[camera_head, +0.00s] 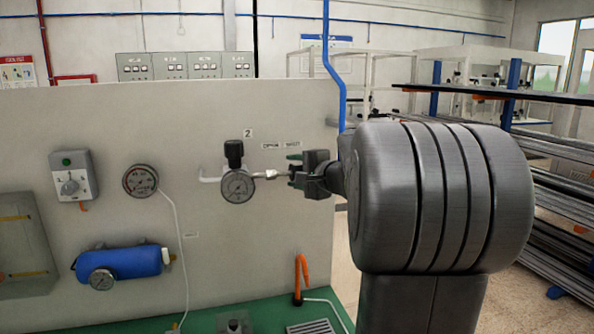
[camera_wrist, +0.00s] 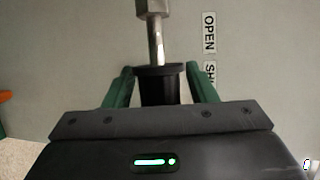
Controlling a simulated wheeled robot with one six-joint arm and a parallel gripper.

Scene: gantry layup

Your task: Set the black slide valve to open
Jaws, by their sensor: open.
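The black slide valve (camera_wrist: 160,83) is a dark sleeve on a metal pipe (camera_wrist: 157,35), standing off the light panel. It lies level with the partly hidden label starting "SH" (camera_wrist: 211,72), below the "OPEN" label (camera_wrist: 209,33) in the wrist view. In the head view, the sleeve (camera_head: 293,171) is mostly hidden by my gripper (camera_head: 295,171). My gripper is open, with its green fingers (camera_wrist: 161,87) on either side of the sleeve. I cannot tell whether either finger touches it. The labels OPEN (camera_head: 270,146) and SHUT (camera_head: 291,145) sit above the pipe in the head view.
A gauge (camera_head: 238,186) with a black knob (camera_head: 233,150) is left of the valve. A second gauge (camera_head: 140,181), a switch box (camera_head: 74,180) and a blue cylinder (camera_head: 120,263) are farther left. An orange handle (camera_head: 300,276) stands below. Racks (camera_head: 560,190) stand at right.

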